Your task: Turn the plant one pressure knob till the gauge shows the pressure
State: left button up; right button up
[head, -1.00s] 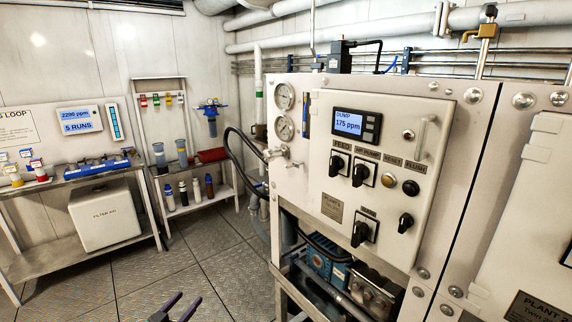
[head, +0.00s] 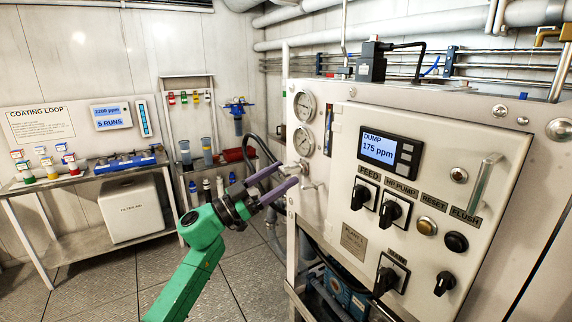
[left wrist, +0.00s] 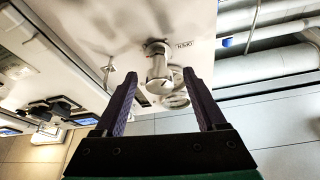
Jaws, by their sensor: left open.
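The plant one panel (head: 353,240) carries two round gauges, an upper one (head: 305,106) and a lower one (head: 304,140); their needles are too small to read. The metal pressure knob (head: 302,170) sticks out below them, partly hidden by my fingers. My left gripper (head: 287,177) is open, its purple fingertips close in front of the knob. In the left wrist view the knob (left wrist: 158,75) appears between the two open fingers, with no clear contact. A gauge (left wrist: 177,98) shows partly behind it. My right gripper is out of view.
The panel's display (head: 378,149) reads DUMP, 175 ppm. Black switches such as the feed switch (head: 362,196) and a handle (head: 485,180) stick out at the right. A black hose (head: 262,150) runs left of the knob. The tiled floor (head: 95,285) at left is clear.

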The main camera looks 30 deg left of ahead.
pick_arm(q)
jog(key=shift+x, duration=0.8)
jog(key=shift+d+r, duration=0.1)
grip_shut()
